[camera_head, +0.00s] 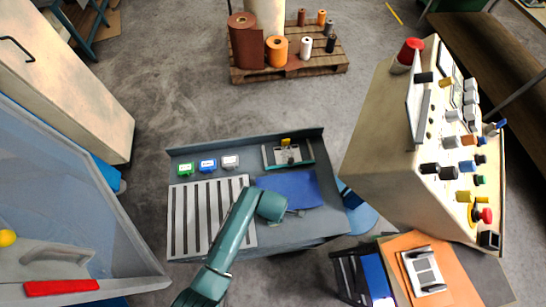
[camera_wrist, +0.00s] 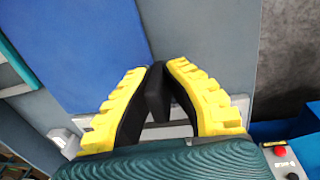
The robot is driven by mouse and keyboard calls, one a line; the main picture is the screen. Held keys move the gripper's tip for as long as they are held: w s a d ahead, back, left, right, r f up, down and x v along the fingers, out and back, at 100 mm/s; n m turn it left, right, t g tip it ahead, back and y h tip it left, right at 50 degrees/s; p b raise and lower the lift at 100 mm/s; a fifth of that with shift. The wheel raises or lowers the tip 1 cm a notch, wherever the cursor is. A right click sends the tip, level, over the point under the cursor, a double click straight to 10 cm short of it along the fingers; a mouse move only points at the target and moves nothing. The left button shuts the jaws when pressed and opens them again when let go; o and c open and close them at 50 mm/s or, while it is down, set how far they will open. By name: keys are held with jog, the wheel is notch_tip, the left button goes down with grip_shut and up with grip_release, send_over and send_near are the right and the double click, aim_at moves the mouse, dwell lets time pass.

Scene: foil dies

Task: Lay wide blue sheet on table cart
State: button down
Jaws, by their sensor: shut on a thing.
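The wide blue sheet (camera_head: 287,187) lies flat, or nearly so, over the right part of the grey-blue table cart (camera_head: 262,236). It fills the upper left of the wrist view (camera_wrist: 85,45). My gripper (camera_head: 289,212) is at the sheet's near edge. In the wrist view its yellow-backed fingers (camera_wrist: 156,70) close together beside the sheet's right edge, with a dark piece between them. The fingers hide that corner, so I cannot see how the dark piece joins the sheet.
A slotted light-grey tray (camera_head: 208,217) fills the cart's left part. Green (camera_head: 186,169), blue (camera_head: 208,166) and white (camera_head: 230,162) small boxes stand behind it. A framed fixture (camera_head: 287,154) is behind the sheet. A control cabinet (camera_head: 385,150) stands close on the right.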

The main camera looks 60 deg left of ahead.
notch_tip(320, 180, down, 2)
jog(key=shift+f, duration=0.1)
jog(key=c, duration=1.2)
grip_release()
jog(key=shift+c, duration=0.2)
notch_tip(320, 180, up, 12)
jog(key=d+p, duration=0.1)
jog(key=shift+s+d+p, duration=0.15)
jog(key=shift+s+p, duration=0.1)
jog(key=shift+p, duration=0.05)
